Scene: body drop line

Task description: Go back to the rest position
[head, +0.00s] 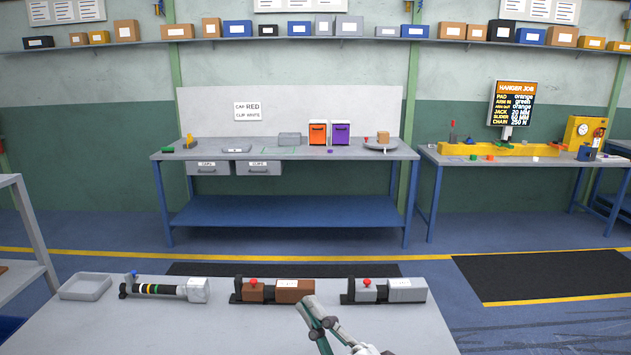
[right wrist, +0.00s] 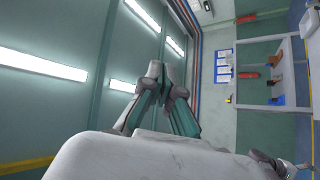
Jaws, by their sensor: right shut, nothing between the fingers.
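My right gripper (head: 318,312) rises from the bottom of the head view, over the front grey table (head: 230,325). Its fingers are together with nothing between them. The right wrist view shows the same gripper (right wrist: 165,85) shut and empty, pointing away from the camera toward a green wall. My left gripper does not show in the head view.
On the front table stand a grey tray (head: 86,287), a black ringed rod unit (head: 160,288), a brown block unit (head: 290,290) and a grey block unit (head: 385,290). Behind are a blue workbench (head: 290,212) and a hanger station (head: 500,149).

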